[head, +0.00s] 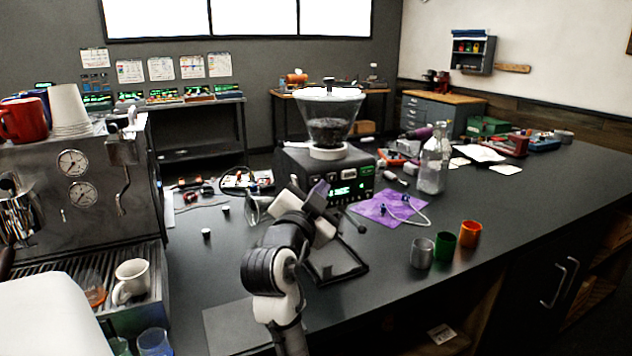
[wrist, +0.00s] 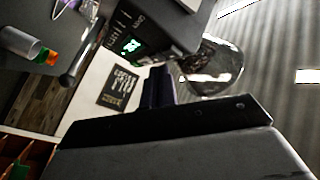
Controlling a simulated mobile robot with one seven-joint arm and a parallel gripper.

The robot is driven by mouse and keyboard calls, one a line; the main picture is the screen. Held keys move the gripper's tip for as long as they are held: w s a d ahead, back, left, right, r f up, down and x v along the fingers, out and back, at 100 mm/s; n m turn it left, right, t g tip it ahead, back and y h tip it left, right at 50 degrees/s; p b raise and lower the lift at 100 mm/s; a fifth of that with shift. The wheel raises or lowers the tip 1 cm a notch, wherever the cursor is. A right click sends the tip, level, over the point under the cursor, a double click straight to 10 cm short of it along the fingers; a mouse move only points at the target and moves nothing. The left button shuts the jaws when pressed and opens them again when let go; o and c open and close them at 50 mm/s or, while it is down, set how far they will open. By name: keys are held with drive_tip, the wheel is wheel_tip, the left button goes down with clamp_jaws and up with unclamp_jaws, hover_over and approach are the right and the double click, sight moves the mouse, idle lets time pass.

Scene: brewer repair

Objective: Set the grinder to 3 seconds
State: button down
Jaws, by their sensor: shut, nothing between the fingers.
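The grinder (head: 292,165) is a dark box on the black counter with a clear hopper (head: 328,118) of dark beans on top. Its front has a lit green display (head: 341,192) and pale buttons (head: 349,173); the digits are too small to read in the head view. My gripper (head: 319,190) is shut and empty, in front of the grinder and covering the left part of its face. In the wrist view the grinder (wrist: 165,30) appears tilted, with its green display (wrist: 131,45) beyond my shut fingers (wrist: 158,88). I cannot tell whether the fingertips touch the grinder.
An espresso machine (head: 75,190) stands at the left with cups on it. A purple cloth (head: 388,208) with a looped tube lies right of the grinder, near a glass bottle (head: 431,165). Grey (head: 421,253), green (head: 443,249) and orange (head: 470,234) cups stand near the front edge.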

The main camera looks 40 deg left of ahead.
drive_tip(key=d, duration=0.1)
drive_tip(key=s+d, duration=0.1)
drive_tip(key=d, duration=0.1)
drive_tip(key=s+d, duration=0.1)
drive_tip(key=shift+d, duration=0.35)
idle(0.8)
